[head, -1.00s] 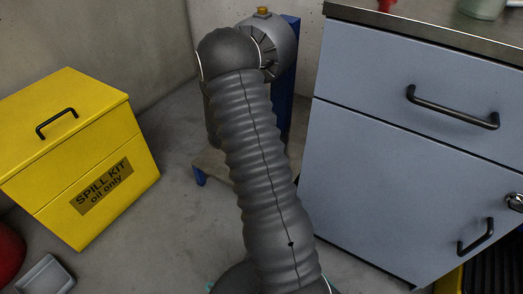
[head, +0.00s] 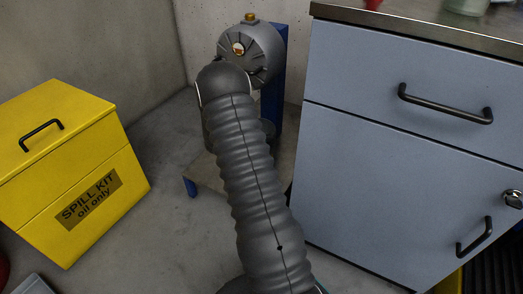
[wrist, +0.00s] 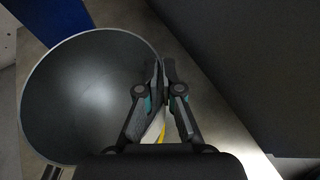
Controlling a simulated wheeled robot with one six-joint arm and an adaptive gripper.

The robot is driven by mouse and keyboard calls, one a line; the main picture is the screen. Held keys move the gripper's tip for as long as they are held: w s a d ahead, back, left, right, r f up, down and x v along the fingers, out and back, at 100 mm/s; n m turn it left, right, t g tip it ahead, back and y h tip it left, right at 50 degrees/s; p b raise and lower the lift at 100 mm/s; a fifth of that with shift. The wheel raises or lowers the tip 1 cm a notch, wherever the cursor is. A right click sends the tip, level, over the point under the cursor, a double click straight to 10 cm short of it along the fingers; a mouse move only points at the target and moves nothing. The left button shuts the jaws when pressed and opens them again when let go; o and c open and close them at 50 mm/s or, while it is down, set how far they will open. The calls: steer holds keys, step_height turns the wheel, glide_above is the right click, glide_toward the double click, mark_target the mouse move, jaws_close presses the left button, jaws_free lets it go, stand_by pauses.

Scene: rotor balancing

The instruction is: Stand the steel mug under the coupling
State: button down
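In the wrist view a large round dark-grey vessel with a pale rim, seemingly the steel mug (wrist: 85,95), fills the left side. I look into its mouth, and it seems empty. A dark stub, perhaps its handle, shows at the lower left. My gripper (wrist: 162,72) has its fingertips close together at the vessel's right rim, apparently pinching the wall. I cannot tell which part is the coupling.
A yellow spill kit box (head: 75,165) stands on the floor at left. A blue-grey drawer cabinet (head: 390,150) with a steel top stands close on the right. The stand's base board (head: 205,172) is partly behind my arm. Concrete floor (head: 165,215) is clear between box and arm.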

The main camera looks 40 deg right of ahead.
steer(key=shift+w+a+f, duration=0.55)
steer(key=shift+w, duration=0.15)
steer(key=shift+f+b, duration=0.4)
steer(key=shift+f, duration=1.6)
steer(key=c, duration=1.3)
jaws_free()
